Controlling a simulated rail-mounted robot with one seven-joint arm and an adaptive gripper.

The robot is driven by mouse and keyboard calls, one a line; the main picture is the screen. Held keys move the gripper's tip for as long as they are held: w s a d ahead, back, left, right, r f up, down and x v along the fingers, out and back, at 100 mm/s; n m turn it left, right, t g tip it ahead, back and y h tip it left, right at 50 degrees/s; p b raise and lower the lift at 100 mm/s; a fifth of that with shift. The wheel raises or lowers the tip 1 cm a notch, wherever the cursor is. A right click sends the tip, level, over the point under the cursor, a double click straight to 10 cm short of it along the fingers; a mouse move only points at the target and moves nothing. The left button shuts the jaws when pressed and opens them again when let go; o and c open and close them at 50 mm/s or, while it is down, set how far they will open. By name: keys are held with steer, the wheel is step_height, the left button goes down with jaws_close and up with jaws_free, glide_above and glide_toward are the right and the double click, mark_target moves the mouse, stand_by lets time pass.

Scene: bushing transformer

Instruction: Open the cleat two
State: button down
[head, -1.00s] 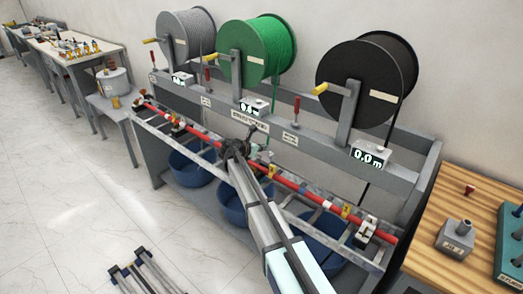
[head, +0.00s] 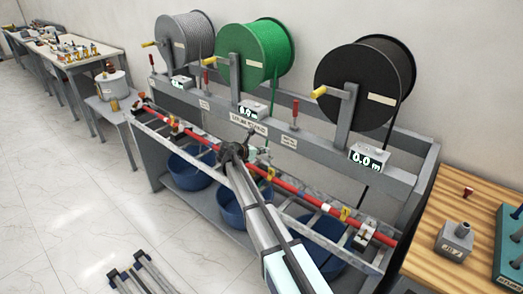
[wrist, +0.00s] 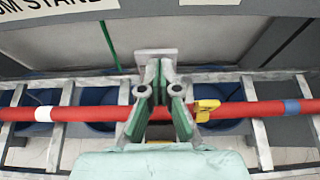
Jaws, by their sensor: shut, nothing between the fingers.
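A long red tube (head: 288,186) runs along the front rail of the grey stand, held by small cleats. The middle cleat (head: 257,154) is beside my gripper (head: 234,152), partly hidden by it; I cannot read a number on it. In the wrist view my gripper (wrist: 160,98) is shut and empty, with its green-padded fingers over the red tube (wrist: 80,114). A grey metal plate (wrist: 156,54) of the cleat shows just beyond the fingers. A yellow tag (wrist: 207,108) is on the tube right of the fingers. Whether the fingers touch the cleat is unclear.
Grey, green (head: 254,54) and black (head: 366,82) reels stand above. Another cleat (head: 365,233) is at the tube's right end, and one (head: 177,127) on the left. Blue tubs (head: 190,170) sit below.

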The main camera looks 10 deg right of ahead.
steer(key=w+d+r+b+v, duration=0.1)
steer(key=r+b+v, duration=0.2)
steer(key=v, duration=0.8)
steer(key=s+d+f+m+g+y, duration=0.2)
steer(key=s+f+m+g+y, duration=0.15)
steer(key=s+f+m, duration=0.85)
steer(key=s+d+f+m+g+y, duration=0.2)
steer(key=s+f+m+g, duration=0.3)
steer(key=s+f, duration=1.25)
steer(key=s+d+f+m+g+y, duration=0.1)
steer(key=s+f, duration=0.5)
steer(key=s, duration=0.7)
steer(key=s+d+f+m+g+y, duration=0.1)
steer(key=s+d+f+m+g, duration=0.2)
steer(key=s, duration=1)
steer(key=s+d+f+m+g+y, duration=0.2)
steer(key=s+f+m, duration=0.3)
steer(key=s+f, duration=0.5)
steer(key=s+g, duration=0.1)
steer(key=s, duration=0.3)
steer(key=shift+d+f+m, duration=0.25)
steer(key=shift+m, duration=0.05)
